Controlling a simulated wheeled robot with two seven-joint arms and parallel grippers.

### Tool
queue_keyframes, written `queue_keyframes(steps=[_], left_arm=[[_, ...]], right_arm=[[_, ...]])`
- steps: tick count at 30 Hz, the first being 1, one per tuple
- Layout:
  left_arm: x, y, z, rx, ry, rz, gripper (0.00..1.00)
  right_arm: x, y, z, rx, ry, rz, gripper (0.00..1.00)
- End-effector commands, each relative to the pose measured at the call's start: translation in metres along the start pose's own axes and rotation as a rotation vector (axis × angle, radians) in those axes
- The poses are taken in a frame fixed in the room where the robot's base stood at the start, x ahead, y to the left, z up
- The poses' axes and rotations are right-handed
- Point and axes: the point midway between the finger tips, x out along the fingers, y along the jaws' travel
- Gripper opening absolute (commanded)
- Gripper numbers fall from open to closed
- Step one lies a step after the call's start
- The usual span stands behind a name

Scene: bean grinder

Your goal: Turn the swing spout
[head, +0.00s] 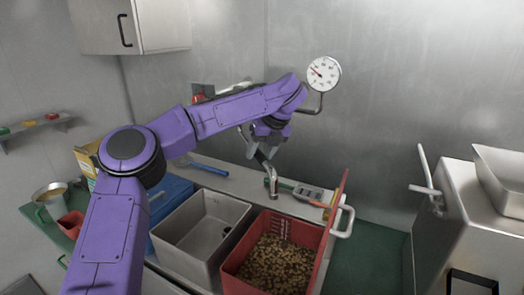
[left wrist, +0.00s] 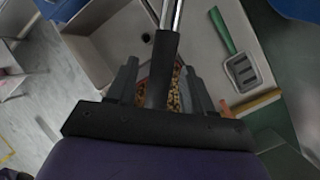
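The swing spout (head: 269,175) is a bent metal tube in the middle of the head view, above the back edge of the sink basin and the red bin. In the left wrist view its chrome tube (left wrist: 171,14) leads to a dark sleeve. My left gripper (head: 258,137) is at the spout's upper part. In the left wrist view my left gripper (left wrist: 161,68) is open, with one finger on each side of the dark sleeve and gaps showing on both sides. My arm hides part of the spout's base in the head view. My right gripper is not in view.
A grey basin (head: 187,247) and a red bin (head: 325,247) of brown beans stand below. A green-handled spatula (head: 308,191) lies on the back ledge. A metal machine (head: 468,215) stands at right.

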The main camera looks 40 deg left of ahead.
Motion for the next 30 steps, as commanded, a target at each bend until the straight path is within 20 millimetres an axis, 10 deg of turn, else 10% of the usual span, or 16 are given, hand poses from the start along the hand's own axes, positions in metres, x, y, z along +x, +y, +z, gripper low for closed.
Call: queue_keyframes(steps=[8,21,30], left_arm=[[-0.007,-0.001,-0.001,0.001,0.000,0.000,0.52],[-0.098,0.000,0.001,-0.002,0.000,0.000,0.52],[-0.104,0.001,0.001,-0.001,0.003,-0.001,0.52]], right_arm=[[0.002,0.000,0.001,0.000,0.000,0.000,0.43],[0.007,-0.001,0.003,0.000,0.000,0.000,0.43],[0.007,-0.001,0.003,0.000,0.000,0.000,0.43]])
